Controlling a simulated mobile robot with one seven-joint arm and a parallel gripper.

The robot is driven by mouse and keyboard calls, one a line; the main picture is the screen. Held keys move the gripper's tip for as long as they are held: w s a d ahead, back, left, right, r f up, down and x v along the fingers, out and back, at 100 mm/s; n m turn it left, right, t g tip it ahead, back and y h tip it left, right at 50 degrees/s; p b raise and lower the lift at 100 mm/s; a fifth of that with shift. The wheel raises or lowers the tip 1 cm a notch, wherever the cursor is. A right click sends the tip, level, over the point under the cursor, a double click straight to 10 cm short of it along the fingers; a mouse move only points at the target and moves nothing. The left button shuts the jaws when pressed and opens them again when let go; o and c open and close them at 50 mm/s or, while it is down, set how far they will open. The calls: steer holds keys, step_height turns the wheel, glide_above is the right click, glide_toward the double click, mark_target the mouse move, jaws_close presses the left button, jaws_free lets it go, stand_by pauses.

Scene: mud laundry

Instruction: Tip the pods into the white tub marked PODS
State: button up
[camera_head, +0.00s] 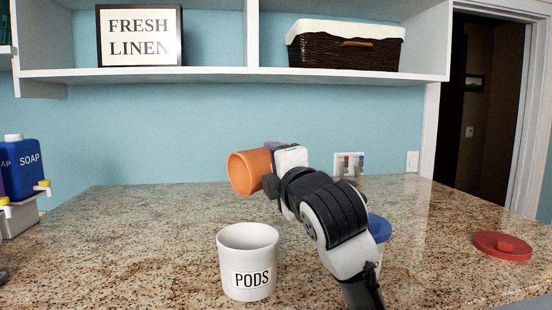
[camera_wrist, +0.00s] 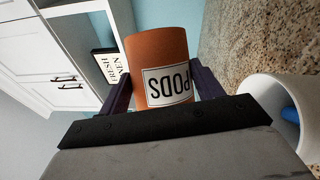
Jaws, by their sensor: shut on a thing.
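My gripper (camera_wrist: 158,98) is shut on an orange cup (camera_head: 250,171) with a white PODS label. In the head view the cup lies nearly on its side, its mouth to the left. It is above the counter, behind the white tub (camera_head: 247,262). The cup also shows between the fingers in the wrist view (camera_wrist: 157,50). No pods are visible in its mouth. The tub stands upright on the counter, its PODS label facing me; its floor is hidden. A white round-rimmed container (camera_wrist: 262,92) with something blue inside shows in the wrist view; I cannot tell if it is the tub.
A blue round object (camera_head: 379,228) is partly hidden behind my arm. A red lid (camera_head: 502,245) lies at the right. Blue soap containers (camera_head: 25,160) stand at the far left. A shelf (camera_head: 230,75) holds a framed sign and basket. The counter (camera_head: 130,240) left of the tub is clear.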

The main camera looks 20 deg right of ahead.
step_height(320, 180, up, 3)
steer(key=m+g+p, duration=0.1)
steer(key=m+p, duration=0.3)
steer(key=p, duration=0.1)
steer(key=shift+f+y, duration=0.15)
steer(key=shift+y, duration=0.15)
steer(key=m+p, duration=0.1)
steer(key=r+m+g+p, duration=0.1)
steer(key=m+p, duration=0.1)
steer(key=shift+r+y, duration=0.1)
steer(key=shift+y, duration=0.2)
steer(key=shift+a+r+m+g+y, duration=0.1)
steer(key=shift+m+g+y, duration=0.2)
steer(key=shift+m+g, duration=0.35)
steer(key=r+m, duration=0.1)
steer(key=m, duration=0.1)
steer(key=r+m+y, duration=0.1)
steer(key=m, duration=0.1)
steer(key=shift+w+g, duration=0.1)
steer(key=shift+g, duration=0.25)
steer(key=shift+s+r+m+y, duration=0.25)
steer(key=shift+r+m+y, duration=0.2)
steer(key=shift+m+y, duration=0.1)
steer(key=shift+s+r+m+y, duration=0.2)
steer(key=shift+r+m+y, duration=0.2)
steer(key=shift+m+y, duration=0.1)
steer(key=shift+w+r+m+g, duration=0.1)
steer(key=shift+r+m+g, duration=0.05)
steer(key=shift+m+g, duration=0.3)
steer(key=shift+f, duration=0.2)
